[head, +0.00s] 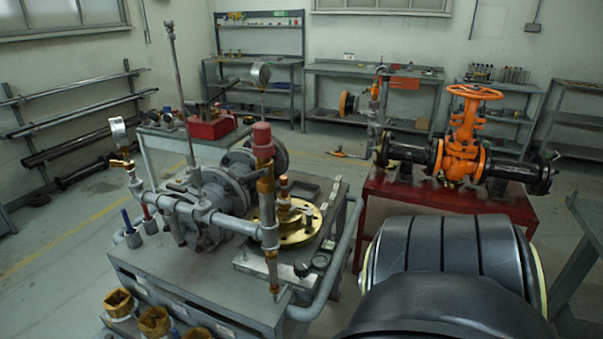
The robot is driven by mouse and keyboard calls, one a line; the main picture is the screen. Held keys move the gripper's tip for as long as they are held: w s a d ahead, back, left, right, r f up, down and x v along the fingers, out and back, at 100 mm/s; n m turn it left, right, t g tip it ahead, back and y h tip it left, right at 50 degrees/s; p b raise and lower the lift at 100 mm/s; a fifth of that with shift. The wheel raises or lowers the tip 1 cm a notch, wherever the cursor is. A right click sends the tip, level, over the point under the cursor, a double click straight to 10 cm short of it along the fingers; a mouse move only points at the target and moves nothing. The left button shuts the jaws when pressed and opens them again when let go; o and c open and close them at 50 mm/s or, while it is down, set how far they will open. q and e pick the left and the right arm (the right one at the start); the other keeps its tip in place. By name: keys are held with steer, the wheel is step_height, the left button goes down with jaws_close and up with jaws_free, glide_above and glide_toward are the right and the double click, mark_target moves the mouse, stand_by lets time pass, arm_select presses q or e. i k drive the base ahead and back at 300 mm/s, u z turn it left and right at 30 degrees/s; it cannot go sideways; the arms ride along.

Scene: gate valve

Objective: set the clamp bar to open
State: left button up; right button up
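I cannot make out for certain which part is the clamp bar. A red vise-like tool (211,123) with a thin dark bar (222,91) slanting above it sits on the small bench at the back left. It is too small to tell how the bar is set. An orange gate valve (462,150) with an orange handwheel (474,92) stands on a red stand (440,197) at the right. Neither of my grippers shows. A large black rounded link at the lower right looks like part of my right arm.
A grey bench (190,292) with a pump and pipework (215,195) fills the centre left. A tall thin rod (179,85) rises behind. Shelves (372,68) line the back wall. Open floor (50,255) lies at the left.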

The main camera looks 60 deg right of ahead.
mark_target(309, 212)
steer(key=k, duration=0.05)
steer(key=z, duration=1.2)
